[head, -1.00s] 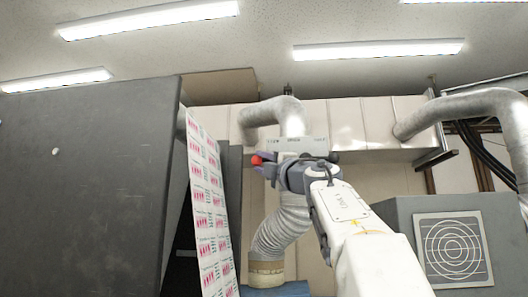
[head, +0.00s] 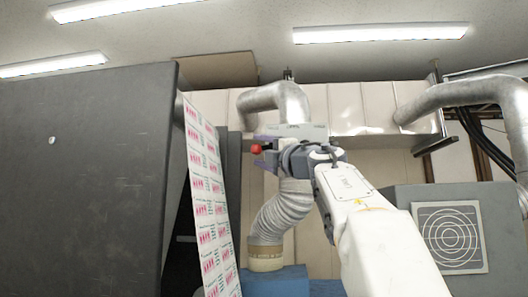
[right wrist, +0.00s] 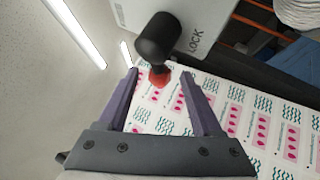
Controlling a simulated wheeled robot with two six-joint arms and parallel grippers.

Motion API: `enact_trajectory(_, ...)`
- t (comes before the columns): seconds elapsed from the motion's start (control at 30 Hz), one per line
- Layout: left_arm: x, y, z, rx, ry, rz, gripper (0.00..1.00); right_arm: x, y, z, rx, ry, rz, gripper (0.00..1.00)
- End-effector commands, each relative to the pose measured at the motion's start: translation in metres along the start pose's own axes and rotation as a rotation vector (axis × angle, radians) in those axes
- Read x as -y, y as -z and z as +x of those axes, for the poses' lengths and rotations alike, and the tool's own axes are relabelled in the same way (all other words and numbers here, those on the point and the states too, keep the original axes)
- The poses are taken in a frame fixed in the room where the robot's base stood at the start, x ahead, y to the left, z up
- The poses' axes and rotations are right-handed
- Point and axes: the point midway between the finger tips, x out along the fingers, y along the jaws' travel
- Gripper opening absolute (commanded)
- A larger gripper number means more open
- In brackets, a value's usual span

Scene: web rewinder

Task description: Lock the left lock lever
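The lock lever shows in the right wrist view as a black lever (right wrist: 158,38) with a red knob (right wrist: 160,78) at its near end. It stands in front of a pale plate (right wrist: 205,22) marked LOCK. In the head view the red knob (head: 256,149) shows at the left of my right gripper (head: 266,150), near the pale plate (head: 312,131). My right gripper (right wrist: 159,76) is open, its purple fingertips either side of the red knob with gaps showing. Whether a finger touches the knob I cannot tell. My left gripper is not in view.
A printed web (head: 207,190) hangs just left of the gripper, beside a large dark panel (head: 80,180). A silver duct (head: 278,215) runs behind the gripper to a blue base (head: 275,282). A grey box with a round grille (head: 451,237) stands at the right.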

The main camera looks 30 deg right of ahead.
Motion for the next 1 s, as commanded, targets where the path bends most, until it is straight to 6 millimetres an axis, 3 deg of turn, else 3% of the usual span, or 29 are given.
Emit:
enact_trajectory(0.27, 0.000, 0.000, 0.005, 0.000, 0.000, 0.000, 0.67, 0.002, -0.001, -0.006, 0.003, -0.001, 0.000, 0.67)
enact_trajectory(0.7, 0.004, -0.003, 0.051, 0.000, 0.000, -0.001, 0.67, 0.004, 0.000, -0.086, 0.006, 0.000, -0.002, 0.67)
enact_trajectory(1.0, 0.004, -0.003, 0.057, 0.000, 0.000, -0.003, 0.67, 0.001, 0.000, -0.106, 0.000, 0.000, 0.001, 0.67)
